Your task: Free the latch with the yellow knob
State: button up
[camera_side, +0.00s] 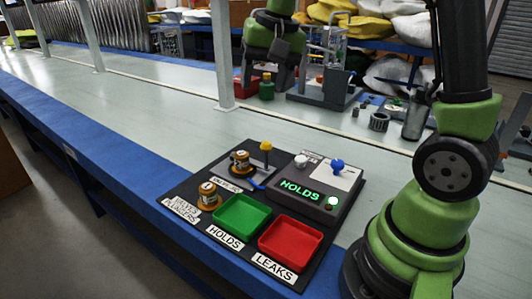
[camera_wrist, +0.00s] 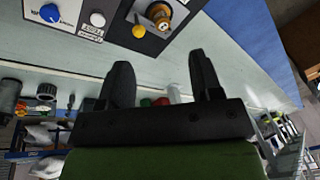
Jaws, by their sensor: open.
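The yellow knob (camera_side: 265,147) stands on a thin upright stem at the back of the black board, beside an orange-brown cylindrical part (camera_side: 241,160). In the wrist view the yellow knob (camera_wrist: 138,31) and the orange part (camera_wrist: 162,14) show at the top, beyond my fingertips. The latch itself cannot be clearly made out. My gripper (camera_wrist: 162,72) is open and empty, with clear space between its fingers and the knob. In the side view my gripper (camera_side: 266,80) hangs above and behind the board, apart from it.
The board also carries a second orange part (camera_side: 208,196), a green tray (camera_side: 241,216), a red tray (camera_side: 291,240) and a grey box with a lit "HOLDS" display (camera_side: 299,190). A blue knob (camera_side: 337,164) and white knob (camera_side: 300,160) stand behind. The left bench is clear.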

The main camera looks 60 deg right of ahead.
aim_at(266, 145)
jog(key=w+d+f+m+g, duration=0.1)
jog(key=d+f, duration=0.1)
jog(key=f, duration=0.2)
jog(key=w+d+f+g, duration=0.1)
jog(key=w+d+f, duration=0.1)
jog(key=d+f, duration=0.1)
jog(key=w+d+f+m, duration=0.1)
jog(key=w+d+f, duration=0.1)
jog(key=f, duration=0.3)
jog(key=shift+d+f+m+g, duration=0.1)
jog(key=shift+d+m+g, duration=0.2)
jog(key=shift+d+g, duration=0.15)
notch_tip(266, 145, down, 10)
jog(key=shift+w+r, duration=0.1)
grip_shut()
jog(key=shift+d, duration=0.1)
